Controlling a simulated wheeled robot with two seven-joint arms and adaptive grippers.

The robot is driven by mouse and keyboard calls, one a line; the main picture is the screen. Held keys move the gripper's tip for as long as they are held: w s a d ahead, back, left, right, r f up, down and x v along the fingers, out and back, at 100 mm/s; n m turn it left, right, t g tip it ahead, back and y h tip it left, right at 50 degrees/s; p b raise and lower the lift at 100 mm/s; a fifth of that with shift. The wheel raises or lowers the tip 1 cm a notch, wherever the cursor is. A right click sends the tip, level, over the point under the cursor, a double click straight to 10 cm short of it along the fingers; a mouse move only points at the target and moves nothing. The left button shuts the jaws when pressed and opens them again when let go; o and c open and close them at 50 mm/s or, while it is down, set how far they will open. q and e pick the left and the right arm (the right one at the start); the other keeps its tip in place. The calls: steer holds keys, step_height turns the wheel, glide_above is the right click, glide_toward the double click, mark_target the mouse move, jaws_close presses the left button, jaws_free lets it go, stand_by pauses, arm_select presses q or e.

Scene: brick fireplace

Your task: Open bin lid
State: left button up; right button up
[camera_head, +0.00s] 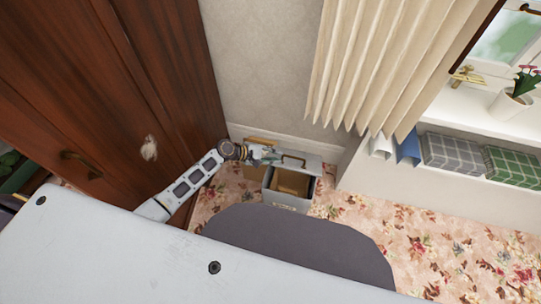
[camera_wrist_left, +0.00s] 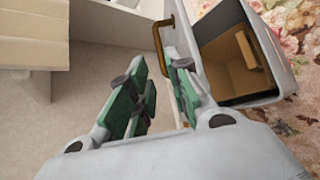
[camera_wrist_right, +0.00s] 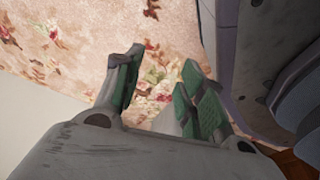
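The grey bin (camera_head: 289,203) stands on the floral carpet by the wall, its top uncovered, with a brown cardboard box (camera_head: 293,182) inside. Its pale lid (camera_head: 312,163) is raised at the back and carries a brass handle (camera_head: 293,157). My left gripper (camera_head: 265,155) is at the lid's left side. In the left wrist view, my left gripper (camera_wrist_left: 160,75) has its green-padded fingers apart beside the lid handle (camera_wrist_left: 158,45); whether they touch the lid I cannot tell. The bin's cardboard box (camera_wrist_left: 235,65) shows at right. My right gripper (camera_wrist_right: 155,80) is open and empty above carpet.
A dark wooden wardrobe (camera_head: 120,90) stands close at the left of my left arm. A pale curtain (camera_head: 385,60) hangs right of the bin. A low white shelf (camera_head: 430,192) holds checked boxes (camera_head: 450,155). The carpet (camera_head: 440,245) at right is clear.

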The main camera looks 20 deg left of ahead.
arm_select(q)
steer(key=shift+v, duration=0.8)
